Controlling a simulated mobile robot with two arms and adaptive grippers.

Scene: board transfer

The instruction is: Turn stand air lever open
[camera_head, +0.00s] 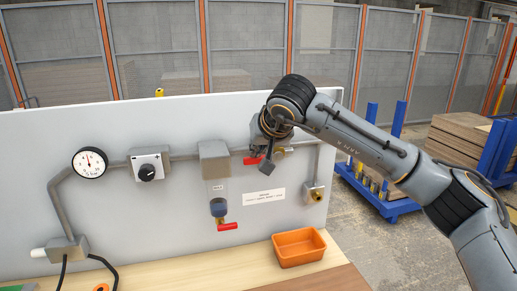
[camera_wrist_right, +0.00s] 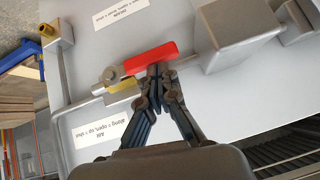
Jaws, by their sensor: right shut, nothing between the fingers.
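The air lever is a red handle (camera_wrist_right: 150,57) on a brass valve (camera_wrist_right: 122,93) in the pipe. In the right wrist view it lies roughly along the pipe. In the head view only a bit of the red lever (camera_head: 251,161) shows beside my right gripper (camera_head: 267,160), which hides most of the valve. My right gripper (camera_wrist_right: 159,72) is shut and empty. Its fingertips are at the lever's edge; whether they touch cannot be told. My left gripper is not in view.
The white panel (camera_head: 150,222) carries a pressure gauge (camera_head: 90,163), a knob (camera_head: 148,172) and a filter with a red drain lever (camera_head: 227,227). An orange bin (camera_head: 299,247) stands on the wooden bench below. A brass outlet (camera_head: 316,195) is at the pipe's right end.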

